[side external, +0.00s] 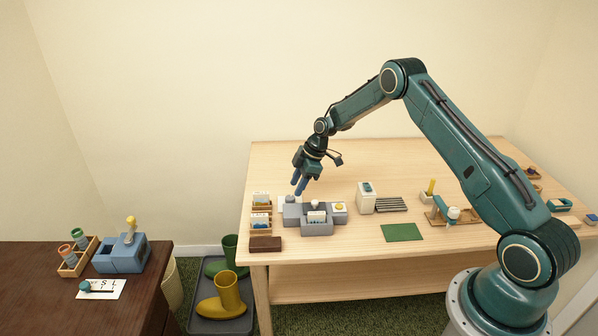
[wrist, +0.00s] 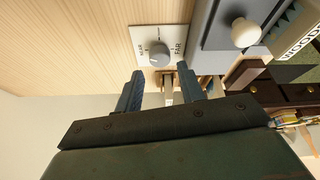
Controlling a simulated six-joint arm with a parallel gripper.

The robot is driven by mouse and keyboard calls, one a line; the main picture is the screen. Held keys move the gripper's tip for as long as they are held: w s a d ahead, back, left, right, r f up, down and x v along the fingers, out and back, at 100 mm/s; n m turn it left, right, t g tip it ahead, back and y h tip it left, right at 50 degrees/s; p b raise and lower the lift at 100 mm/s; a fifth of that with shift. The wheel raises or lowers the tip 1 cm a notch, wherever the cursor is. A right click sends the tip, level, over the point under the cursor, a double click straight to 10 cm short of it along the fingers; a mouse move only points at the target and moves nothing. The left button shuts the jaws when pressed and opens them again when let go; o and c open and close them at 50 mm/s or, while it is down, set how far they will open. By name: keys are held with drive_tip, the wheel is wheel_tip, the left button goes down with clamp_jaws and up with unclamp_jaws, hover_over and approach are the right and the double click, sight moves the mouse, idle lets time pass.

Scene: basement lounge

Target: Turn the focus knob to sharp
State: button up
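The focus knob (wrist: 159,54) is a round grey knob on a white plate (wrist: 147,32) with small lettering; one label looks like FAR. A short dark mark shows on the plate by the knob, but I cannot tell the knob's exact setting. In the wrist view my gripper (wrist: 161,73) has its two blue fingers apart, with the knob just beyond and between their tips, apparently untouched. In the side view my gripper (side external: 299,187) points down above the left part of the grey device (side external: 316,229); the knob is not clear there.
A cream round knob (wrist: 245,32) stands on the device close by. Wooden card boxes (side external: 261,219) and a dark brown block (side external: 265,243) sit to the left. A white box (side external: 367,198) and green mat (side external: 402,232) lie right. The table's back is clear.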

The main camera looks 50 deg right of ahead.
sight(291, 197)
drive_tip(key=shift+x, duration=2.15)
drive_tip(key=c, duration=0.7)
